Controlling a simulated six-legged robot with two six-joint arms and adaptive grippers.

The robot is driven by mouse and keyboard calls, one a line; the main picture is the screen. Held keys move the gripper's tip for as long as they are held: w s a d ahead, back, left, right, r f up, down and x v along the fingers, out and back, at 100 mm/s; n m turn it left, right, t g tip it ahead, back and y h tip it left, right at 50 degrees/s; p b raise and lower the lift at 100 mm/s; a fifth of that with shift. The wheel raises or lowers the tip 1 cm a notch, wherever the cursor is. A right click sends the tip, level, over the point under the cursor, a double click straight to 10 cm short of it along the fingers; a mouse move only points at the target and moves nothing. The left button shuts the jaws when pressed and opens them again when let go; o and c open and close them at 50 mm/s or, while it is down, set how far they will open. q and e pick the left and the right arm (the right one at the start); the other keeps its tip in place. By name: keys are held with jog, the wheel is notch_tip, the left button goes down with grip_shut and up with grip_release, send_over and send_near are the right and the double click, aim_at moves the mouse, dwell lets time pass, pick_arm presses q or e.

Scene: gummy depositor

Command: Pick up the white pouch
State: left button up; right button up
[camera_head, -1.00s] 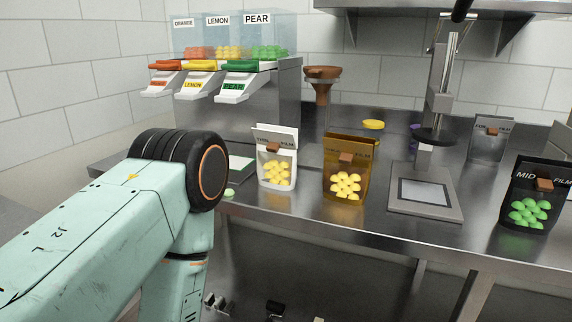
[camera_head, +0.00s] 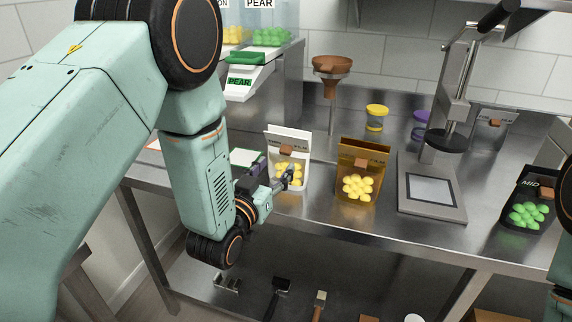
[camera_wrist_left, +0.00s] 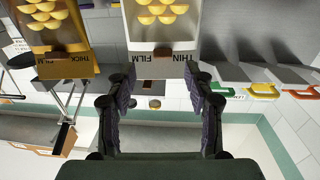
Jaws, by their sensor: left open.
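The white pouch (camera_head: 287,140) stands upright on the steel counter, with yellow gummies in its clear window and a brown clip at the top. In the left wrist view it appears upside down (camera_wrist_left: 147,40), labelled THIN FILM. My left gripper (camera_head: 271,172) is open in front of the pouch's left side, with one finger overlapping its lower front in the picture. In the wrist view the open fingers (camera_wrist_left: 160,78) point toward the pouch, with nothing visibly held. I cannot tell whether they touch it. My right gripper is not in view.
An amber THICK FILM pouch (camera_head: 374,160) stands close on the right. Further right are a press with a scale plate (camera_head: 431,192) and a black pouch of green gummies (camera_head: 519,190). A funnel (camera_head: 331,66) and gummy dispensers (camera_head: 243,77) stand behind. Tools lie on the lower shelf.

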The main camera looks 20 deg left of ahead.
aim_at(284, 153)
pick_arm(q)
jog(key=shift+w+d+r, duration=0.1)
jog(key=shift+w+d, duration=0.05)
jog(key=shift+w, duration=2.65)
jog(key=shift+c, duration=0.3)
grip_shut()
